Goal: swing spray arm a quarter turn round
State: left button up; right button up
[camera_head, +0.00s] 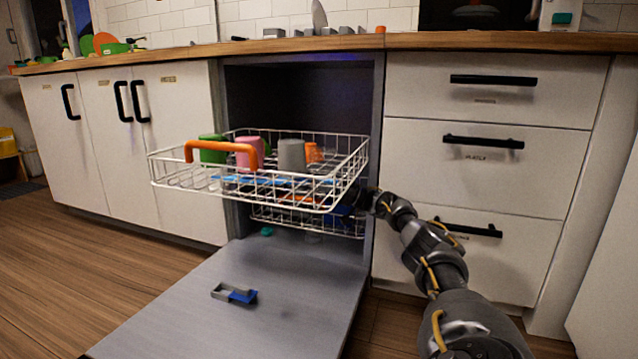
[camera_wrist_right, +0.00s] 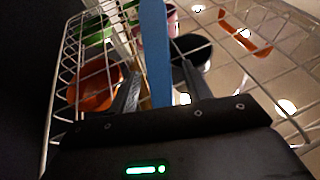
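The blue spray arm (camera_head: 232,179) shows through the wires under the upper rack in the head view. In the right wrist view the spray arm (camera_wrist_right: 155,55) is a long blue bar running up the picture. My right gripper (camera_wrist_right: 155,58) points up from below the rack, with one dark finger on each side of the bar. The fingers look apart, with gaps beside the bar towards their bases; contact at the tips is unclear. In the head view my right arm reaches in from the right, and the gripper is hidden at the cabinet's edge. My left gripper is out of view.
The upper rack (camera_head: 190,184) is pulled out and holds a green cup (camera_head: 213,150), a pink cup (camera_head: 251,153), a grey cup (camera_head: 291,156) and an orange cup (camera_head: 314,152). A lower rack (camera_head: 290,218) sits beneath. The lowered door (camera_head: 200,317) bears a blue-grey piece (camera_head: 236,294).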

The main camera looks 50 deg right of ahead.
jog(key=p+v, duration=0.2)
jog(key=v, duration=0.5)
jog(key=shift+s, duration=0.25)
jog(key=shift+d+f, duration=0.15)
jog(key=shift+c, duration=0.2)
